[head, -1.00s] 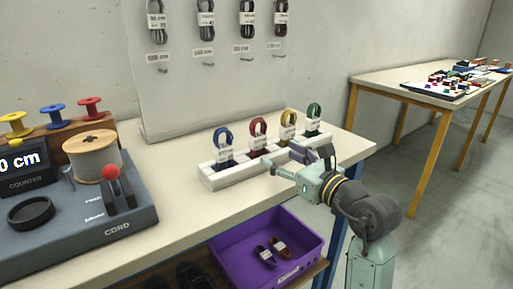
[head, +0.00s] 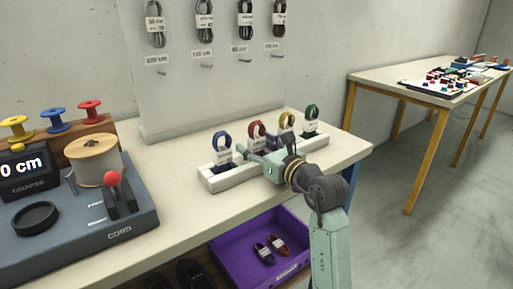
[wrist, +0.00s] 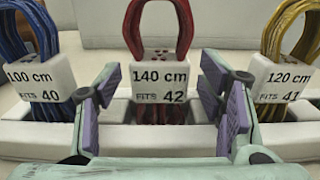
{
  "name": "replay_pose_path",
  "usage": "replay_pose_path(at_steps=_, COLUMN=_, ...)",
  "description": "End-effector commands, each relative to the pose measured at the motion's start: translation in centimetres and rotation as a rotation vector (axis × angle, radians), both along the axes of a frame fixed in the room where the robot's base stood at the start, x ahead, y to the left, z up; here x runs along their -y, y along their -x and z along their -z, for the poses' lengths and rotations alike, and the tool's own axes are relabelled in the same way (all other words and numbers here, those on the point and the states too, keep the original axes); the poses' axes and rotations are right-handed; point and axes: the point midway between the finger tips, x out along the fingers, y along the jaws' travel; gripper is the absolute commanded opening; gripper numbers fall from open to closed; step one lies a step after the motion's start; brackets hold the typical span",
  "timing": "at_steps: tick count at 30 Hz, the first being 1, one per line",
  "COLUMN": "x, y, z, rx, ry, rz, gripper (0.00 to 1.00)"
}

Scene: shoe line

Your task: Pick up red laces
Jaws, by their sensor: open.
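The red laces (wrist: 157,28) stand upright in a white rack (head: 222,183), in a holder labelled 140 cm, fits 42. In the head view the red laces (head: 256,130) are second from the left, partly hidden by my gripper. My gripper (wrist: 162,105) is open, with its purple finger pads on either side of the red bundle's label block and nothing gripped. In the head view my gripper (head: 262,150) is at the front of the rack. Blue laces (wrist: 35,30) are left of it and yellow laces (wrist: 292,35) right.
Green laces (head: 311,113) stand at the rack's right end. A cord machine (head: 90,225) with a red-knobbed lever is on the table's left. A purple bin (head: 225,250) below holds two lace bundles. Dark laces hang on the board (head: 190,95) behind.

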Motion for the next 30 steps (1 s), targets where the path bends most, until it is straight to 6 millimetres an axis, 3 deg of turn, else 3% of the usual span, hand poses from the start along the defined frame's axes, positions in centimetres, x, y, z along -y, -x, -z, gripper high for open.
replay_pose_path(at_steps=21, x=0.02, y=0.05, z=-0.01, rx=0.000, ry=0.000, rz=0.000, gripper=0.16)
replay_pose_path(at_steps=30, x=0.03, y=0.04, z=-0.34, rx=0.001, ry=0.000, rz=0.000, gripper=0.16)
